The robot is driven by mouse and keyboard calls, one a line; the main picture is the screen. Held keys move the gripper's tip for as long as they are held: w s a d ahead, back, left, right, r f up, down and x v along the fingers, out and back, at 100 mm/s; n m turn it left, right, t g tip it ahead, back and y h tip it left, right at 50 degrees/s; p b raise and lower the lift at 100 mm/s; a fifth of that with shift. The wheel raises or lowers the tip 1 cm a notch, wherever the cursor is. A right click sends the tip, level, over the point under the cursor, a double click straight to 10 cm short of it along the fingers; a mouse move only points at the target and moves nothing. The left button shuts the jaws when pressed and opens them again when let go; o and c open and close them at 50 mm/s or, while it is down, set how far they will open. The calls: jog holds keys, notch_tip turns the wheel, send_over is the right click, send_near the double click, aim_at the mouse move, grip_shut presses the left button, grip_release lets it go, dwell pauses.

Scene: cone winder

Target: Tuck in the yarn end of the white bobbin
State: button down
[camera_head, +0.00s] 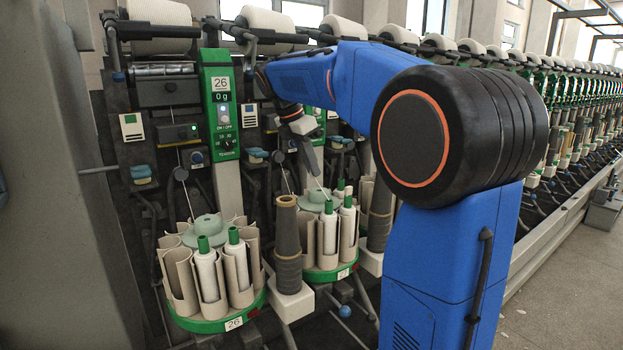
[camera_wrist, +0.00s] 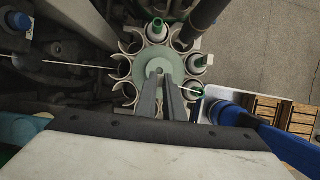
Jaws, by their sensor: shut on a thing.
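My gripper (camera_head: 315,170) hangs over the second round magazine (camera_head: 325,275). In the wrist view my gripper (camera_wrist: 162,78) has its two fingers close together over the pale green hub (camera_wrist: 158,60), shut on a thin white yarn (camera_wrist: 85,65). White bobbins with green tops, such as this one (camera_head: 328,228), stand upright in the magazine's pockets. I cannot tell exactly where the yarn end lies.
A nearer magazine (camera_head: 212,322), labelled 26, holds more white bobbins. A dark grey cone-like post (camera_head: 287,245) stands between the magazines. A green control panel (camera_head: 220,105) is at the left.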

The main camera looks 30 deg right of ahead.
notch_tip(320, 180, up, 9)
jog(key=shift+f, duration=0.15)
dwell(0.7)
jog(key=shift+f, duration=0.1)
